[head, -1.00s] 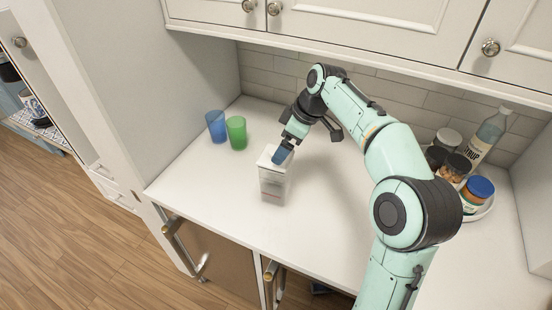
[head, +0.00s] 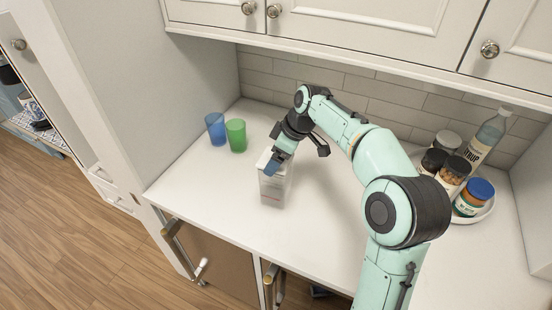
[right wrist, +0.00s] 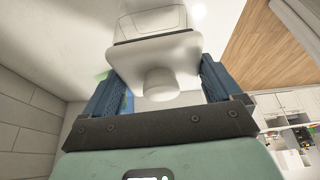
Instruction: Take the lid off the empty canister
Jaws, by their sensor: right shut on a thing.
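The canister (head: 275,192) is a pale, see-through box standing upright on the white counter. No contents can be made out inside it. Its white lid (right wrist: 155,55) with a round knob (right wrist: 160,84) shows in the right wrist view, with the canister body (right wrist: 150,20) beyond it. My right gripper (head: 272,167) is at the canister's top, its blue fingers on opposite sides of the lid. In the right wrist view the gripper (right wrist: 163,67) is shut on the lid. I cannot tell whether the lid is still seated. My left gripper is not in view.
A blue cup (head: 215,128) and a green cup (head: 236,135) stand left of the canister. A round tray (head: 484,214) with several jars and a syrup bottle (head: 486,138) is at the right. Cabinets (head: 370,30) overhang the back. The counter in front of the canister is clear.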

